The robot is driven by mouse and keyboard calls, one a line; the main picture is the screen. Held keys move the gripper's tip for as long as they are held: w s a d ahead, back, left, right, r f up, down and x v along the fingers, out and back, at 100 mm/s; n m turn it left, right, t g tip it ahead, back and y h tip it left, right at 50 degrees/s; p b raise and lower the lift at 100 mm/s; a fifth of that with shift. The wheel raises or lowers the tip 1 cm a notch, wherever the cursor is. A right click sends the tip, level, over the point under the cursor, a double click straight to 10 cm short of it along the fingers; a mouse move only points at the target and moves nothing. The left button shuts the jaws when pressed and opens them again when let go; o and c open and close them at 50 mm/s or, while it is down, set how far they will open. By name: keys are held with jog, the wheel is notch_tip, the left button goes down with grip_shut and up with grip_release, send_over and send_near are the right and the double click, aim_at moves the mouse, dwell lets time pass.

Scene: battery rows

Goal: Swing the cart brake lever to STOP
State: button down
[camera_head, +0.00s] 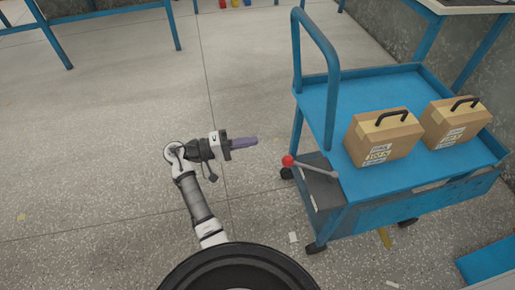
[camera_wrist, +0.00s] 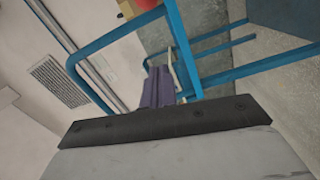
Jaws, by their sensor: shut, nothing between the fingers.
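The blue cart (camera_head: 325,105) stands to the right in the head view. Its brake lever (camera_head: 314,168) is a grey rod with a red ball knob (camera_head: 288,160), mounted by a dark grey plate (camera_head: 322,188) on the cart's near left end. The knob points left, away from the cart. No STOP mark is readable. My gripper (camera_head: 257,141) is shut and empty, its purple fingers pointing right, left of the knob and apart from it. In the wrist view the shut fingers (camera_wrist: 158,82) show at the centre; the lever cannot be made out there.
Two cardboard-coloured cases with black handles, one nearer (camera_head: 383,140) and one farther (camera_head: 455,125), stand on the cart's top. The cart's blue push handle (camera_head: 333,85) rises at its left end. A blue-framed table (camera_head: 110,12) stands far left. The floor around my arm is mostly clear.

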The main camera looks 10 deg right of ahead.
jog(key=shift+s+a+f+g, duration=0.1)
jog(key=shift+s+f+g, duration=0.15)
jog(key=shift+s+g, duration=0.2)
jog(key=d+p, duration=0.2)
jog(key=d, duration=0.9)
jog(key=shift+s+a, duration=0.65)
jog(key=shift+s, duration=0.35)
jog(key=shift+s+a, duration=0.6)
jog(key=shift+s, duration=0.35)
jog(key=shift+t, duration=0.25)
